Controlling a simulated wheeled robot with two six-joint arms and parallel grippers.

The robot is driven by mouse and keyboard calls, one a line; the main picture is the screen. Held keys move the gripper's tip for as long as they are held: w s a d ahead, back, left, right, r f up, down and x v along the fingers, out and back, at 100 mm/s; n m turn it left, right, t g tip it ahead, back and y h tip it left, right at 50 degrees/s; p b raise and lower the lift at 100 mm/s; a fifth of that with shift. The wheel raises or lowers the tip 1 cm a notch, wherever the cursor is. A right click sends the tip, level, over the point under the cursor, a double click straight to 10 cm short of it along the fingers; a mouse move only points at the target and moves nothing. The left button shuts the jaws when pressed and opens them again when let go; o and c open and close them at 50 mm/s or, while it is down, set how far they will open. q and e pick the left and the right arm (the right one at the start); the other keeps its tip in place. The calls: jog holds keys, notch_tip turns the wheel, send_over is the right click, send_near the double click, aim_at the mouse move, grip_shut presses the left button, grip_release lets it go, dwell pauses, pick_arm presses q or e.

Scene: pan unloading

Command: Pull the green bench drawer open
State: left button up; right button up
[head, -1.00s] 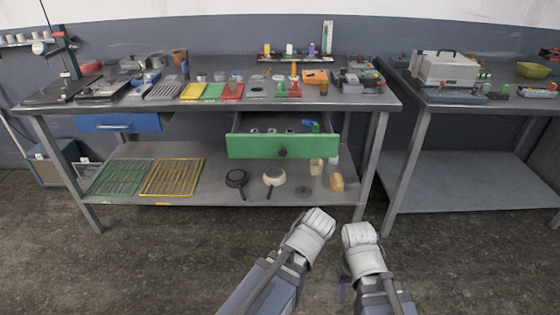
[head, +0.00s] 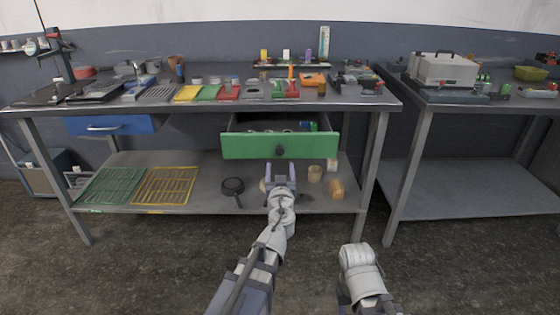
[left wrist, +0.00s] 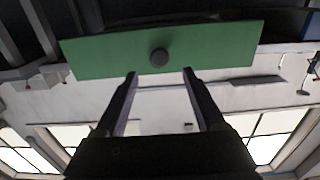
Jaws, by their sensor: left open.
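The green bench drawer (head: 242,146) stands pulled out from under the workbench, with a few items inside it. Its dark round knob (head: 280,151) is at the middle of its front. My left gripper (head: 281,168) is open and empty, just below the knob in the head view. In the left wrist view, the green front (left wrist: 215,47) lies ahead, and the knob (left wrist: 159,57) sits beyond and between the spread fingertips (left wrist: 159,75), apart from them. My right arm is low at the right of centre in the head view; its fingers do not show.
The workbench (head: 215,105) top is crowded with tools and coloured trays. A closed blue drawer (head: 110,125) is at the left. The lower shelf (head: 205,190) holds racks, a dark pan (head: 232,186) and small blocks (head: 336,188). The floor in front is clear.

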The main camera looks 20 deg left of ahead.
aim_at(280, 153)
pick_arm(q)
jog(key=shift+x, duration=4)
jog(key=shift+s, duration=0.1)
grip_shut()
